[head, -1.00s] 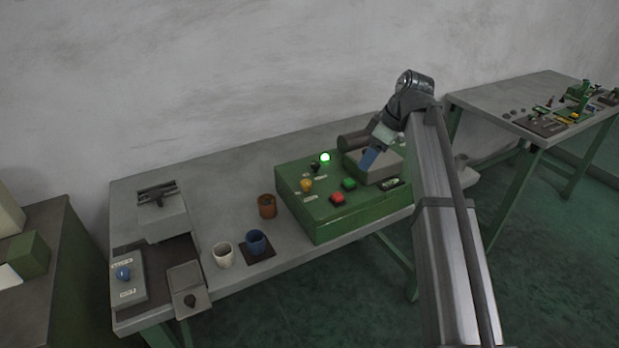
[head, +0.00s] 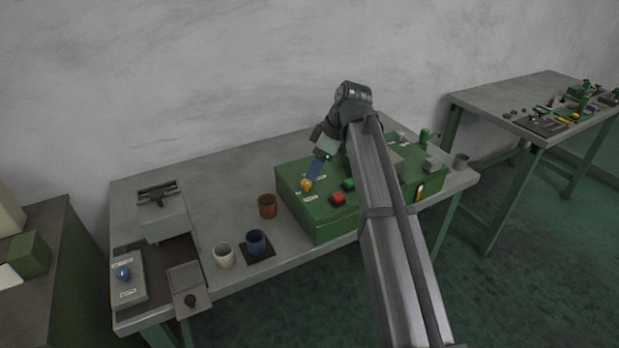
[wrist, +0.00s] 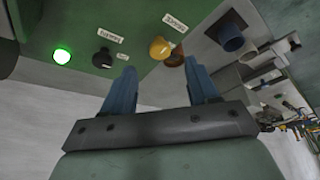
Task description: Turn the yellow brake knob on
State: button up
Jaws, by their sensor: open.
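The yellow brake knob (head: 306,185) sits on the top of the green machine box (head: 325,228), near its left end. In the wrist view the yellow knob (wrist: 160,48) has a white label beside it and lies ahead of the fingers, between their tips but a little beyond them. My gripper (head: 313,178) has blue fingers and is just above and beside the knob in the head view. In the wrist view my gripper (wrist: 163,75) has its two fingers apart with nothing between them. Contact with the knob cannot be told.
A black knob (wrist: 103,58) and a lit green lamp (wrist: 62,56) are beside the yellow knob. Red (head: 337,198) and green (head: 348,184) buttons stand to its right. A brown cup (head: 267,206), a white cup (head: 223,254) and a blue cup (head: 256,242) stand left of the box.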

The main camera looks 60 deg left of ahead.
aim_at(307, 182)
jog(key=shift+x, duration=2.7)
jog(key=shift+c, duration=0.2)
jog(key=c, duration=1)
